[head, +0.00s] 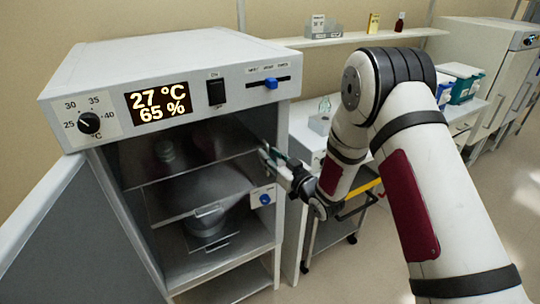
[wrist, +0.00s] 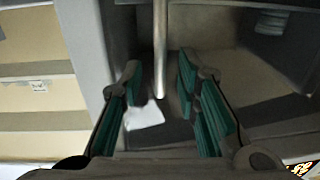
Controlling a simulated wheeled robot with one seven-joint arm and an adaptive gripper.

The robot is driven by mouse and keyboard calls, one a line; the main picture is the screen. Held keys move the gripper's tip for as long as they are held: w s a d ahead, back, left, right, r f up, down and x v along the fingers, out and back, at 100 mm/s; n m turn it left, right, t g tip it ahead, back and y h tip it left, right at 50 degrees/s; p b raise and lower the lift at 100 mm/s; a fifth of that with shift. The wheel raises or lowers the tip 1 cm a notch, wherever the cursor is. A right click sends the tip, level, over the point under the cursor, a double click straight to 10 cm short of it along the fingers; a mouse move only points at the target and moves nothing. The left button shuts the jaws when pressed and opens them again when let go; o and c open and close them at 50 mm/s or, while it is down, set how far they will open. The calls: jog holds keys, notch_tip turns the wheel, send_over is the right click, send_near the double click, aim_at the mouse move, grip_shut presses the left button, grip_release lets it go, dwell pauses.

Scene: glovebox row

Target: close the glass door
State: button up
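The incubator (head: 190,68) stands open-fronted at the left in the head view, its shelves visible inside. The glass door is hard to make out, and I cannot tell how far it stands open. My gripper (head: 272,158) is at the right side of the opening, above a white latch plate with a blue knob (head: 263,197). In the wrist view my gripper (wrist: 159,75) is open, with green-padded fingers apart. A thin upright metal bar (wrist: 160,45) shows between them. I cannot tell whether it is the door's edge or handle, or whether the fingers touch it.
A grey outer door (head: 60,240) is swung open at the left. A metal pot (head: 207,222) stands inside on a lower shelf. A bench (head: 308,137) with a yellow-edged cart (head: 362,188) is to the right, behind my arm. Clear floor lies at the far right.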

aim_at(263, 145)
jog(key=shift+w+a, duration=0.3)
jog(key=shift+w, duration=0.05)
jog(key=shift+c, duration=0.2)
grip_shut()
jog(key=shift+n+g+y, duration=0.7)
jog(key=shift+y, duration=0.1)
jog(key=w+b, duration=0.1)
jog(key=w+a+b, duration=0.1)
jog(key=w+b, duration=0.1)
jog(key=w+a+b, duration=0.1)
jog(key=w+b, duration=0.1)
jog(key=shift+a+r, duration=0.1)
jog(key=shift+a, duration=0.1)
jog(key=shift+w, duration=0.1)
